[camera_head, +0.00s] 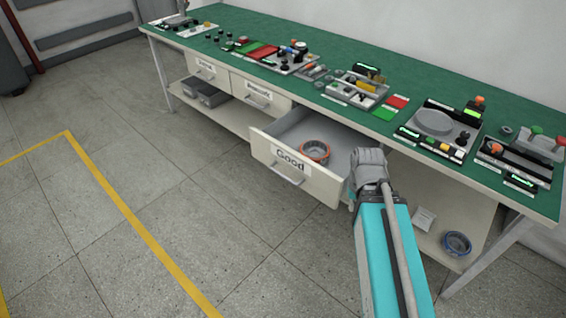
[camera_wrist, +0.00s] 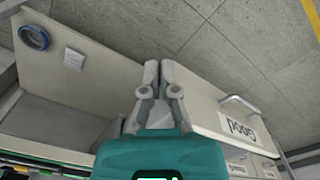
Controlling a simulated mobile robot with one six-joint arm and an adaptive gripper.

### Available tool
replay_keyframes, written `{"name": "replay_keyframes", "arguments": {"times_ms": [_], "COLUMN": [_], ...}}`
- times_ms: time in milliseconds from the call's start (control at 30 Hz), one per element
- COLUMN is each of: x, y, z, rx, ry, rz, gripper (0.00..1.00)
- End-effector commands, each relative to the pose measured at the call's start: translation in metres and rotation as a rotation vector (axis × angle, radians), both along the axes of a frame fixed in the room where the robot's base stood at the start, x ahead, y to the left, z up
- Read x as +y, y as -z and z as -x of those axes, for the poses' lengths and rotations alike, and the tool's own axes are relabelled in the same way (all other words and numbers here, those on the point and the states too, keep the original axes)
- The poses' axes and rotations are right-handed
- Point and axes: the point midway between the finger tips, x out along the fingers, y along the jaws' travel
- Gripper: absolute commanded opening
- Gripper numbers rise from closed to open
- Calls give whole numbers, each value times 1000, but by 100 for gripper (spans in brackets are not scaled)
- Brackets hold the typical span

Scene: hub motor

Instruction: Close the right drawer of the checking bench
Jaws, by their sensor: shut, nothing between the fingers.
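The right drawer (camera_head: 324,186) of the checking bench (camera_head: 233,37), labelled "Good", stands pulled out. A round part with an orange rim (camera_head: 314,151) lies inside it. The drawer's front panel and bar handle (camera_head: 288,174) face the floor aisle; in the wrist view the handle (camera_wrist: 240,104) and label appear upside down at the right. My gripper (camera_head: 368,158) is at the right end of the drawer front in the head view, fingers together and empty. In the wrist view the closed fingertips (camera_wrist: 158,66) are beside the end of the front panel (camera_wrist: 200,108); I cannot tell whether they touch.
Two other labelled drawers (camera_head: 262,93) to the left are shut. The benchtop holds several fixtures and parts, including a grey round plate fixture (camera_head: 433,123). A blue ring (camera_head: 456,243) and a white card (camera_head: 424,219) lie on the lower shelf. The floor in front is clear.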

Motion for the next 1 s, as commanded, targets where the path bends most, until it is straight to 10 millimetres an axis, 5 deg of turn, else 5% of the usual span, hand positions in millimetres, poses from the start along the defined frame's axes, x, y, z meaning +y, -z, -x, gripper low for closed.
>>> {"name": "replay_keyframes", "arguments": {"times_ms": [267,467,1000], "x": [19,48,184], "y": [7,14,18], "z": [-21,-52,-133], "rx": [-15,-26,85], "ry": [-208,-546,-1654], "rz": [65,177,612], "gripper": [0,0,0]}}
